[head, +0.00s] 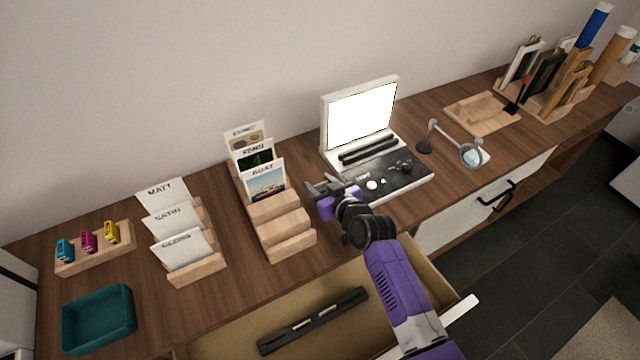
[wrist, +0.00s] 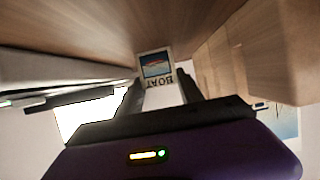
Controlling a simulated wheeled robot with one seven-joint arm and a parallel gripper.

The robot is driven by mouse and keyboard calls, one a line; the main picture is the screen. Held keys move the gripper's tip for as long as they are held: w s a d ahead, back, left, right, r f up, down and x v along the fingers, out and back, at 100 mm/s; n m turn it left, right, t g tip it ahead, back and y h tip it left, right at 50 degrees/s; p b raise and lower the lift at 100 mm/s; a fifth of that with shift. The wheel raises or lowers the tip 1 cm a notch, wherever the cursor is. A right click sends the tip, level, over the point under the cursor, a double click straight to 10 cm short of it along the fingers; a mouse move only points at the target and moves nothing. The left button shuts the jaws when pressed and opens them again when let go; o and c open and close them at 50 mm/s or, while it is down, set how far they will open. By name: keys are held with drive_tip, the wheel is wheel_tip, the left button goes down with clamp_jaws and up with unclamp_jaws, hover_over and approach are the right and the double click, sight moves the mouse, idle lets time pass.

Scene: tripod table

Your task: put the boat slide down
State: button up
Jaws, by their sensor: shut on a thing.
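The boat slide (wrist: 156,66) is a small white-framed slide with a picture and the word BOAT, upside down in the wrist view. It sits between the two fingertips of my gripper (wrist: 160,80), which is shut on it. In the head view my gripper (head: 325,187) is between the stepped wooden rack and the device with the lit screen; the slide cannot be made out there. A larger card labelled BOAT (head: 266,186) stands in the rack (head: 285,232), in front of two other picture cards. The rack's front steps look empty.
The device with a lit white screen (head: 361,114) and dark bed (head: 400,172) stands right of my gripper. A magnifier (head: 472,154) and wooden tray (head: 483,112) lie farther right. An open drawer (head: 235,335) is below. Paper cards (head: 178,222) and a teal tray (head: 98,318) are left.

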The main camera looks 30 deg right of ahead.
drive_tip(key=shift+f, duration=0.2)
drive_tip(key=o, duration=1.3)
drive_tip(key=shift+r, duration=0.1)
